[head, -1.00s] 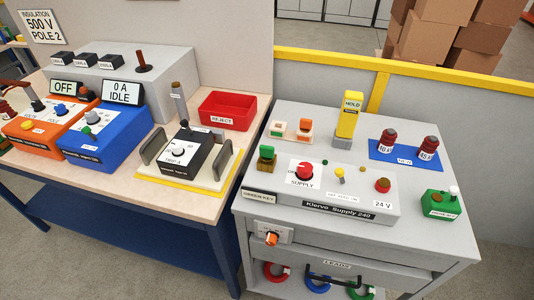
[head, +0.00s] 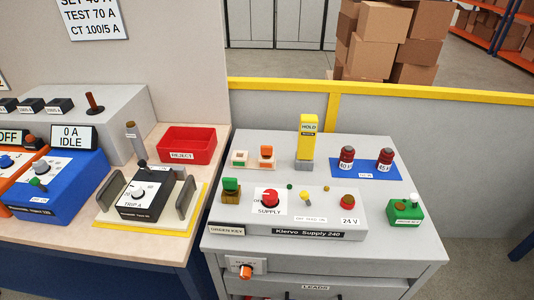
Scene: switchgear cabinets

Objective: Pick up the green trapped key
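The green key (head: 230,185) stands at the left end of the grey Klervo Supply 240 panel (head: 290,228), in a brownish block above the "GREEN KEY" label (head: 227,230). It looks upright. A red rotary supply knob (head: 270,197) is just to its right. Neither of my grippers shows in the head view, so I cannot see whether they are open or shut.
Behind the key are two small square holders, one with an orange piece (head: 266,152). A yellow HOLD post (head: 308,136), red canisters on a blue mat (head: 377,169) and a green box (head: 404,212) stand to the right. A red reject tray (head: 187,142) is left.

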